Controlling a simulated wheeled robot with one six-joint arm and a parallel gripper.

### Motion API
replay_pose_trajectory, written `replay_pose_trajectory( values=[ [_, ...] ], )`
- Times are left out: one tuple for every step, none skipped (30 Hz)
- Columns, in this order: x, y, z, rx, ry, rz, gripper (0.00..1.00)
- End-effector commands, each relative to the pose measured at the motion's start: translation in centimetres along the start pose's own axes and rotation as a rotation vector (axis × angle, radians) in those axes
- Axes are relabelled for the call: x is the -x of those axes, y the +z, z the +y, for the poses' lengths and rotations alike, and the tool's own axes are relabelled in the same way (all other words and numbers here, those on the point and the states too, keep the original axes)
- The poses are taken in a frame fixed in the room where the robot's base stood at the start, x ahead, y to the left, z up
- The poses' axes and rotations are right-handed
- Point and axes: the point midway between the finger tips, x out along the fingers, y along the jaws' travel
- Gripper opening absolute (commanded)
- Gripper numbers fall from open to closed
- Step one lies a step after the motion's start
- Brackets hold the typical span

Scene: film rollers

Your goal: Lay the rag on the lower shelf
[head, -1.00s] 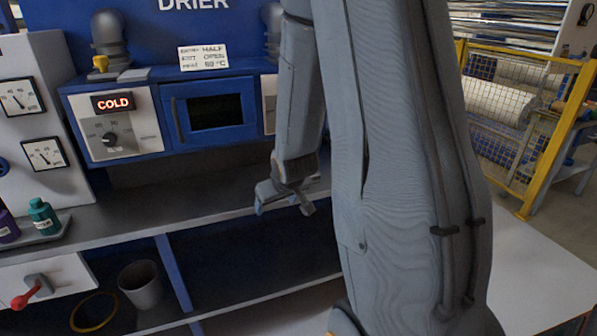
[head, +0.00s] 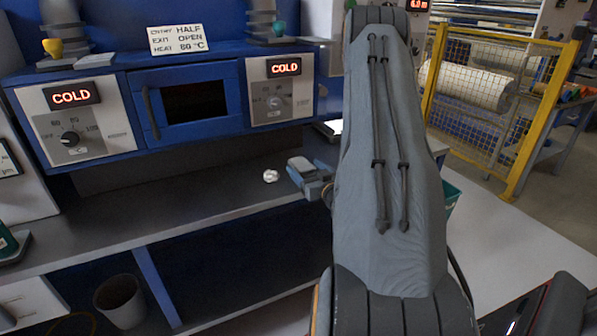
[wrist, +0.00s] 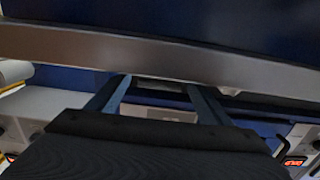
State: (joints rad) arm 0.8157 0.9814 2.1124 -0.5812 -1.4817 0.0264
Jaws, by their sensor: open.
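A small white crumpled thing (head: 270,176) lies on the grey bench top; it may be the rag, but it is too small to tell. The lower shelf (head: 240,262) is the dark space under the bench, right of a blue upright, and it looks bare where I can see it. My gripper (head: 301,173) is over the bench just right of the white thing and apart from it. In the wrist view my gripper (wrist: 155,86) has its two fingers spread with nothing held between them. My arm hides the right end of the bench and shelf.
The blue drier (head: 200,100) with two COLD displays stands at the back of the bench. A grey bin (head: 120,300) is left of the blue upright (head: 157,286). A yellow mesh guard (head: 480,115) stands at the right, with open floor before it.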

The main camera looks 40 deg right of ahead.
Motion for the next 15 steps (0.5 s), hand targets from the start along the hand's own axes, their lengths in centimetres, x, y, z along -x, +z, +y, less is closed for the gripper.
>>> replay_pose_trajectory(
  values=[
    [-0.5, 0.0, -0.1, 0.001, -0.002, 0.002, 0.73],
    [-0.7, 0.0, -0.1, 0.001, -0.002, 0.001, 0.73],
    [-1.2, -0.1, -0.1, 0.001, -0.003, 0.001, 0.73],
    [-1.5, -0.1, -0.1, 0.001, -0.003, 0.001, 0.73],
    [-1.8, -0.1, -0.1, 0.001, -0.003, 0.001, 0.73],
    [-2.2, -0.1, -0.1, 0.000, -0.002, 0.001, 0.73],
    [-2.4, -0.1, -0.1, 0.001, -0.002, 0.001, 0.73],
    [-2.7, -0.1, -0.1, 0.001, -0.002, 0.000, 0.73],
    [-3.1, -0.1, -0.1, 0.001, -0.002, 0.000, 0.73],
    [-3.5, -0.1, -0.2, 0.001, -0.003, 0.000, 0.73],
    [-3.9, -0.2, -0.2, 0.001, -0.003, 0.000, 0.73],
    [-4.5, -0.2, -0.2, 0.001, -0.003, 0.000, 0.73],
    [-5.0, -0.2, -0.2, 0.001, -0.003, 0.000, 0.73],
    [-5.4, -0.2, -0.2, 0.000, -0.002, 0.000, 0.73],
    [-6.0, -0.2, -0.2, 0.001, -0.002, 0.000, 0.73]
  ],
)
